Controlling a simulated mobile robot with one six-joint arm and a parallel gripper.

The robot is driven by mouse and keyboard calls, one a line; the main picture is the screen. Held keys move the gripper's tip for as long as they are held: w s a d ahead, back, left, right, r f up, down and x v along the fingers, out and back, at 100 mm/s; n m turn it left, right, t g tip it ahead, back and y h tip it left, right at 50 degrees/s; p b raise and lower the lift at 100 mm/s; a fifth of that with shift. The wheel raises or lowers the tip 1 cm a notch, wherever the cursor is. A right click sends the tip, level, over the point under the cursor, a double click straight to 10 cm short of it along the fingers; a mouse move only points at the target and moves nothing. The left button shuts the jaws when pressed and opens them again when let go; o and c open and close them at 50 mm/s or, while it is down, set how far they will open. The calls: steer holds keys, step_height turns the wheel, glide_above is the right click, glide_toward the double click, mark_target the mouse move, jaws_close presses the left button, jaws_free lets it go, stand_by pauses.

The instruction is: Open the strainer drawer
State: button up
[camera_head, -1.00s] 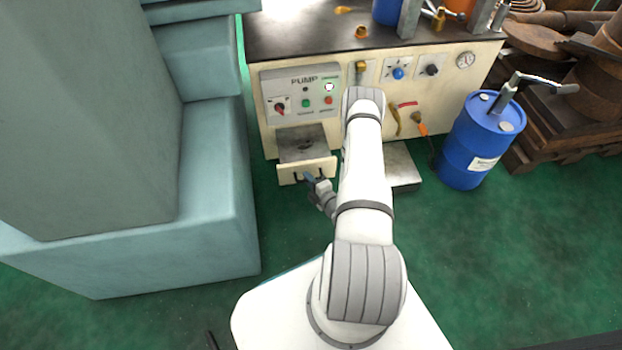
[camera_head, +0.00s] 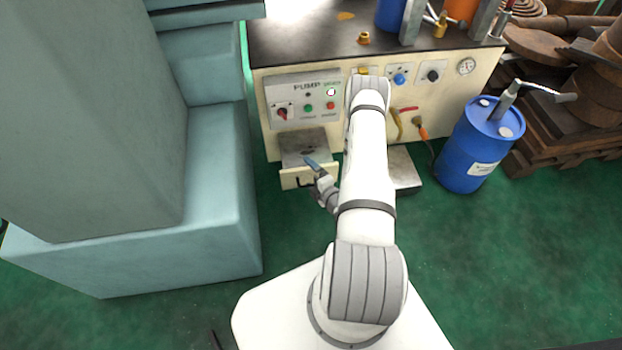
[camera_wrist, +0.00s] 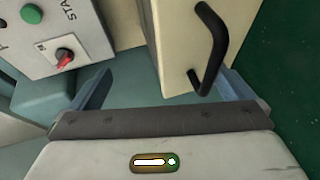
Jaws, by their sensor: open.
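The strainer drawer (camera_head: 296,179) stands pulled out at the lower left of the pump cabinet, and its grey top or inside (camera_head: 303,146) shows behind the front. In the wrist view its cream front (camera_wrist: 178,35) with a black bar handle (camera_wrist: 216,52) fills the upper middle. My gripper (camera_head: 314,164) is at the right part of the drawer front, partly covering it. In the wrist view my gripper (camera_wrist: 168,80) is open, with its blue fingers spread wide. The handle's near end lies close to the right finger; I cannot tell whether they touch. Nothing is held.
The pump panel (camera_head: 305,100) with knob and buttons is above the drawer. A teal block (camera_head: 220,200) stands close on the left. A blue drum (camera_head: 478,150) with a hand pump stands at the right. Green floor (camera_head: 530,240) is free in front of it.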

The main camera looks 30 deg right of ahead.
steer(key=r+p, duration=0.1)
steer(key=r, duration=0.4)
steer(key=shift+w+r, duration=0.15)
steer(key=shift+w, duration=0.05)
steer(key=f, duration=0.1)
steer(key=s+f+g, duration=0.1)
steer(key=f, duration=0.1)
steer(key=shift+s+a+f, duration=0.25)
steer(key=shift+a+f, duration=0.05)
steer(key=shift+a, duration=0.05)
steer(key=shift+s+r, duration=0.1)
steer(key=shift+r, duration=0.2)
steer(key=shift+c, duration=1)
steer(key=shift+s+p, duration=0.25)
steer(key=shift+p, duration=0.05)
steer(key=c, duration=0.9)
steer(key=s+p, duration=0.1)
steer(key=s, duration=0.7)
steer(key=shift+s+d+r+p, duration=0.2)
steer(key=shift+d+r+p, duration=0.1)
steer(key=shift+d+r, duration=0.15)
